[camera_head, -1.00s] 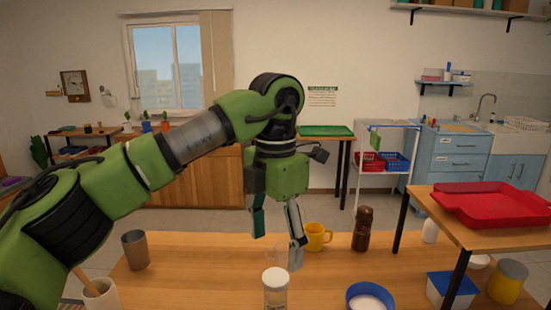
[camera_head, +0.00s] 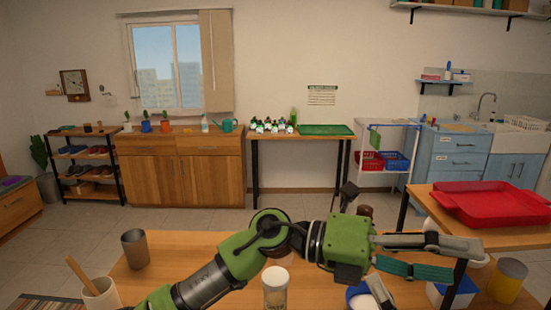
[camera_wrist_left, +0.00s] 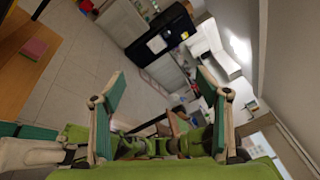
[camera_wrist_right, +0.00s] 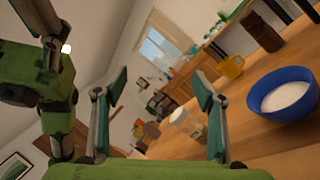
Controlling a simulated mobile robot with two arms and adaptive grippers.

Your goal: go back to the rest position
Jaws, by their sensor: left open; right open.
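In the head view my left gripper (camera_head: 452,257) points to the right, above the right part of the wooden table (camera_head: 190,250). Its fingers are apart and empty in the left wrist view (camera_wrist_left: 160,78). Only a fingertip, seemingly of my right gripper (camera_head: 378,290), shows low in the head view, by the blue bowl (camera_head: 356,290). The right wrist view shows that gripper (camera_wrist_right: 162,82) open and empty. Beyond its fingers stand a pale-lidded jar (camera_wrist_right: 184,122) and a yellow mug (camera_wrist_right: 231,67); the bowl with white contents (camera_wrist_right: 275,108) is to the right.
The jar (camera_head: 276,290), a metal cup (camera_head: 135,250) and a pot with a wooden handle (camera_head: 100,294) stand on the table. A red tray (camera_head: 490,205) lies on the raised stand at right, near my left gripper. A yellow can (camera_head: 508,282) stands below it.

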